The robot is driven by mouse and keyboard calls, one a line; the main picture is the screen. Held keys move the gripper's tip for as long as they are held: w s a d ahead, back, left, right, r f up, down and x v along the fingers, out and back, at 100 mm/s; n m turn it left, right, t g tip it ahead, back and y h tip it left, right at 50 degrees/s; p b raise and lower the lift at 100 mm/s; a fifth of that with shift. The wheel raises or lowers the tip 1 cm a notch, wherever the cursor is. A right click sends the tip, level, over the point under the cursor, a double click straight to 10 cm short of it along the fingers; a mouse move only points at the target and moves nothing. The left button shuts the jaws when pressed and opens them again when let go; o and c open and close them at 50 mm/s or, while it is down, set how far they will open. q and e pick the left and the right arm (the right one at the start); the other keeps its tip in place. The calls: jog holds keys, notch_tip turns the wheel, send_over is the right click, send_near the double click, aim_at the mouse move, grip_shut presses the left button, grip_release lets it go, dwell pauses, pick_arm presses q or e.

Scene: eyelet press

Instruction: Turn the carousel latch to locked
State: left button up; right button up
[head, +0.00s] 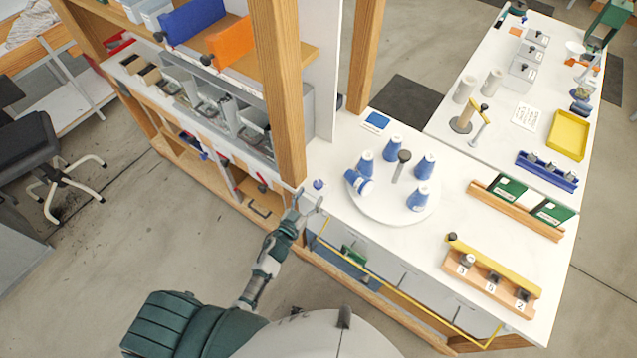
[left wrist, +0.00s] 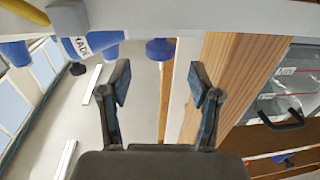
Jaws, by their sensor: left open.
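The carousel (head: 385,207) is a round white disc on the white table. It carries several blue cones (head: 424,166) and a grey centre post with a dark knob (head: 403,157). One cone (head: 358,183) lies tipped over. A small blue knob (head: 318,184) sits left of the disc; I cannot tell whether it is the latch. A blue knob also shows in the left wrist view (left wrist: 160,48). My left gripper (head: 309,202) is open and empty at the table's near left corner, just short of the small knob. It also shows open in the wrist view (left wrist: 160,88). My right gripper is out of view.
A wooden post (head: 279,90) and shelf with bins rise close to the left gripper. A yellow rail (head: 400,283) runs along the table's front. Wooden racks (head: 490,280) stand to the right. A blue card (head: 376,121) lies behind the carousel.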

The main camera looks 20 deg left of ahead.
aim_at(316, 189)
pick_arm(q)
jog(key=x, duration=0.5)
jog(key=shift+d, duration=0.15)
jog(key=shift+w, duration=0.7)
jog(key=c, duration=1.2)
